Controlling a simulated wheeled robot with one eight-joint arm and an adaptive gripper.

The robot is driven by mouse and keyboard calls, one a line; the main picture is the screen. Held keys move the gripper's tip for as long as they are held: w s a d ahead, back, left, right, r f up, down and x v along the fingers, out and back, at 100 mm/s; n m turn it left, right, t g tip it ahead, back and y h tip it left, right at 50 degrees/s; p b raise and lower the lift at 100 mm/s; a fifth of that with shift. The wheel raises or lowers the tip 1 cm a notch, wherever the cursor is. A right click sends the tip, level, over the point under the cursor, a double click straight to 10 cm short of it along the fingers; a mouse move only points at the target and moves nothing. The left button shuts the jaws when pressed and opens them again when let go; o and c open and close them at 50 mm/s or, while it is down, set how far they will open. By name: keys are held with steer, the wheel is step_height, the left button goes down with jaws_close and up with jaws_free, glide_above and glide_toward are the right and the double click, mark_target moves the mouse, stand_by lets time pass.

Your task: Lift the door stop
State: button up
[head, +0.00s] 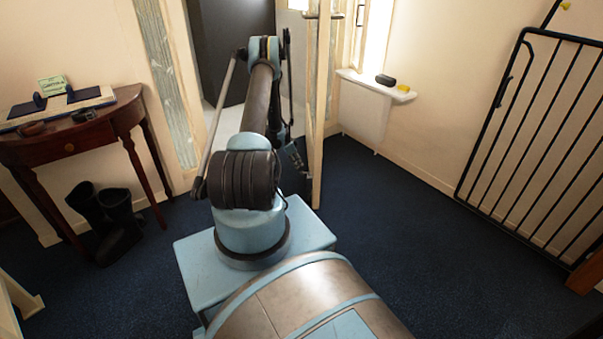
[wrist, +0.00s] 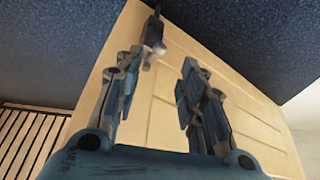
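The door (head: 319,120) stands ajar in the head view, its edge facing me. Its cream panelled face (wrist: 165,105) fills the middle of the wrist view. A small grey fitting (wrist: 153,33), which looks like the door stop, sits near the door's edge by the dark carpet. My gripper (wrist: 155,80) is open and empty, with a wide gap between its fingers. The fitting appears just beyond the left fingertip; I cannot tell whether they touch. In the head view my gripper (head: 294,157) is low beside the door, partly behind my arm, and the stop cannot be made out.
A wooden side table (head: 70,150) with small items stands at left, with black boots (head: 108,215) below. A wall shelf (head: 375,86) is right of the door. A black barred gate (head: 540,140) leans along the right wall. Blue carpet (head: 400,230) is clear between.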

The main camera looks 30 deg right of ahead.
steer(key=x, duration=0.8)
jaws_close()
